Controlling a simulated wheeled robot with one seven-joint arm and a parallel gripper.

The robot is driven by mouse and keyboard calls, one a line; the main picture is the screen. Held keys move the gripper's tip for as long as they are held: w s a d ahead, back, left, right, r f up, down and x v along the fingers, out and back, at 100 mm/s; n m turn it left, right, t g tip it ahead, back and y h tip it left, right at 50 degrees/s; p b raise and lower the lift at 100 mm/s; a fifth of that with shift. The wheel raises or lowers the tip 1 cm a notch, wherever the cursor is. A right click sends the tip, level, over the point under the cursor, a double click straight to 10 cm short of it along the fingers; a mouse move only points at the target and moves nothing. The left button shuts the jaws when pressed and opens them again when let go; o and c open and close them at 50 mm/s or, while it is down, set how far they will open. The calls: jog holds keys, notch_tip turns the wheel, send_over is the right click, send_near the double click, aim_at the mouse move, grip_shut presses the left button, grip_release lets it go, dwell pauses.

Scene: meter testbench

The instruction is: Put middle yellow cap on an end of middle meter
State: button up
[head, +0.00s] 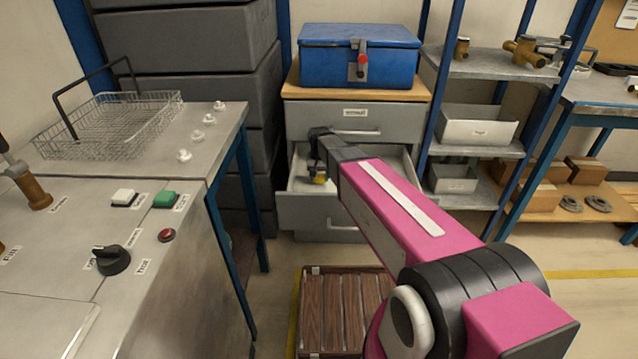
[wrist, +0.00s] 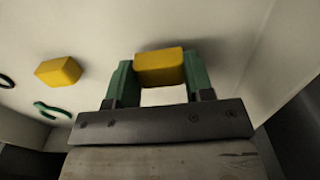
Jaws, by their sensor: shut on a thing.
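My gripper (head: 317,168) is inside or just above the open drawer (head: 301,185) of the grey cabinet. In the wrist view its green fingers (wrist: 160,80) are shut on a yellow cap (wrist: 160,66), one finger on each side. The held cap also shows as a small yellow spot in the head view (head: 319,179). A second yellow cap (wrist: 58,71) lies loose on the pale drawer floor, left of the gripper in the wrist view. Brass, meter-like pieces (head: 525,52) sit on the upper right shelf; I cannot tell which is the middle meter.
A green ring-like piece (wrist: 50,110) and a dark ring (wrist: 5,82) lie in the drawer. A blue toolbox (head: 360,58) stands on the cabinet. The metal bench (head: 205,130) with a wire basket (head: 110,122) is left. A slatted wooden crate (head: 345,312) is on the floor.

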aim_at(319, 176)
jog(key=shift+r, duration=2.55)
